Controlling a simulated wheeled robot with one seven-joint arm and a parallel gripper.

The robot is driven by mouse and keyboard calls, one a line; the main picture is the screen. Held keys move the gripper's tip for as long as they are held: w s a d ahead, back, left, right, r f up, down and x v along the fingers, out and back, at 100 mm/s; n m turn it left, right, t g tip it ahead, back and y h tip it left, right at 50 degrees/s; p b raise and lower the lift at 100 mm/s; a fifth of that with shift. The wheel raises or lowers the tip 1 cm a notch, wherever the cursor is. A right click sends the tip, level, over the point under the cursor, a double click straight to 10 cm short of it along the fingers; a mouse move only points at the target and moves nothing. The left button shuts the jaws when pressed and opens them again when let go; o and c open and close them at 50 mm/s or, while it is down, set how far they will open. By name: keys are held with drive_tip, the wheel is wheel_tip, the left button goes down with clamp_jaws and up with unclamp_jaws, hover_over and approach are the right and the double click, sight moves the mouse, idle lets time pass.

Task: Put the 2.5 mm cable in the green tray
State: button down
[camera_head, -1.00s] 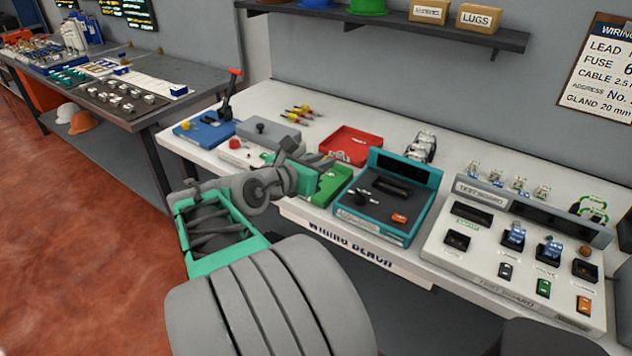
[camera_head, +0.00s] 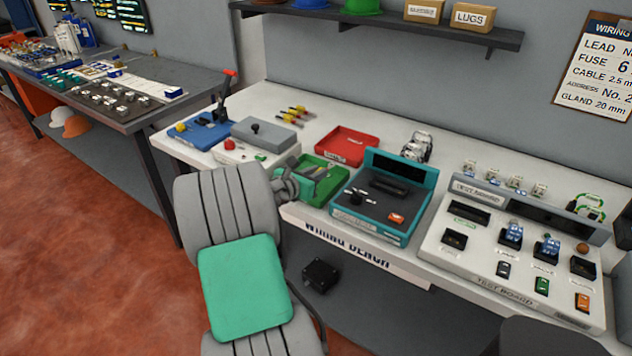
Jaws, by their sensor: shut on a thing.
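The green tray (camera_head: 332,190) sits on the white wiring bench, between the grey box and the teal unit. My gripper (camera_head: 310,173) is at the left part of the green tray, low over it. My wrist and arm cover the tray's near left side. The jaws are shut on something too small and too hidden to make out. I cannot pick out the 2.5 mm cable for certain, and cannot tell whether the held thing touches the tray floor.
A red tray (camera_head: 345,158) stands behind the green one. The teal unit (camera_head: 380,219) is close on its right. A grey box (camera_head: 262,133) and a blue tray (camera_head: 203,136) are to the left. The white test board (camera_head: 480,262) is at the right.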

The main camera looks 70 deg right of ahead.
drive_tip(key=shift+f, duration=1.25)
drive_tip(key=shift+f, duration=0.1)
drive_tip(key=c, duration=1.4)
unclamp_jaws()
drive_tip(key=shift+f, duration=0.1)
drive_tip(key=shift+o, duration=0.2)
